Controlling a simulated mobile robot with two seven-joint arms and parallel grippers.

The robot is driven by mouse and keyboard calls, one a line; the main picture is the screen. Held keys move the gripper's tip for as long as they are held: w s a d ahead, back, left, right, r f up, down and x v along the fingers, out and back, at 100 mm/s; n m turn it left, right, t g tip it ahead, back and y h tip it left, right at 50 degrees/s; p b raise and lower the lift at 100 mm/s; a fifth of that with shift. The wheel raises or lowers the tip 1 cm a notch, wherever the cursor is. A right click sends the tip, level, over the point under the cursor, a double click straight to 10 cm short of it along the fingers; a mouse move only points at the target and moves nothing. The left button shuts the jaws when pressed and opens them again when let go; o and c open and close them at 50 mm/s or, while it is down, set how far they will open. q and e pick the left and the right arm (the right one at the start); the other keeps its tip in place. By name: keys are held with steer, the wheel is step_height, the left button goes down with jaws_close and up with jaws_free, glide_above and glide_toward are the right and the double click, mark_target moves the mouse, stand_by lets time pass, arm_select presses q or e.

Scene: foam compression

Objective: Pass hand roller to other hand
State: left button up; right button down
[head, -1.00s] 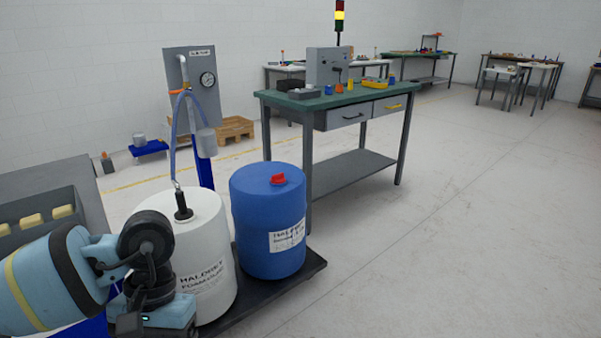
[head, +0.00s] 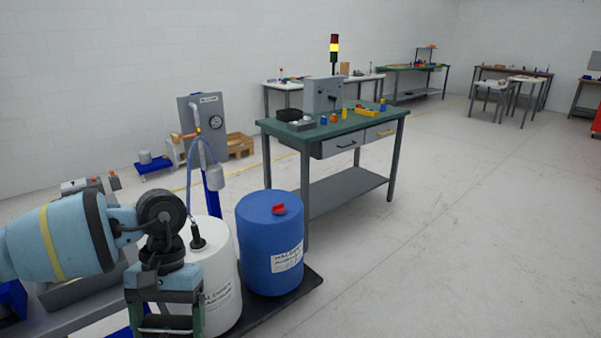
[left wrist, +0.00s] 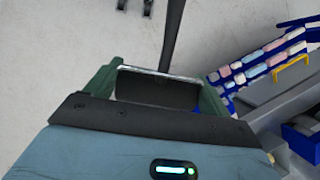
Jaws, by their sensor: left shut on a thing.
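My left gripper (head: 168,330) is at the lower left of the head view, pointing down in front of the white drum. Its two green fingers also show in the left wrist view (left wrist: 160,78), with a dark piece between them. They are shut on what looks like the hand roller (left wrist: 172,36), of which a thin dark bar shows, running up from between the fingers. The rest of the roller is hidden or out of frame. My right gripper is in neither view.
A white drum (head: 222,268) and a blue drum (head: 270,245) stand on a dark pallet (head: 300,290). A green-topped workbench (head: 275,128) is behind them. A grey bench (head: 65,318) is at lower left. The floor on the right is clear.

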arm_select(q)
steer(key=shift+r, duration=0.4)
steer(key=shift+f, duration=0.1)
steer(key=shift+d, duration=0.1)
steer(key=w+d+r+m, duration=0.1)
steer(key=w+d+r, duration=0.1)
steer(key=d, duration=0.7)
steer(key=w+d+r+m, duration=0.1)
steer(key=w+d+r, duration=0.1)
steer(key=d, duration=0.7)
steer(key=shift+r+y, duration=0.4)
steer(key=shift+r, duration=0.15)
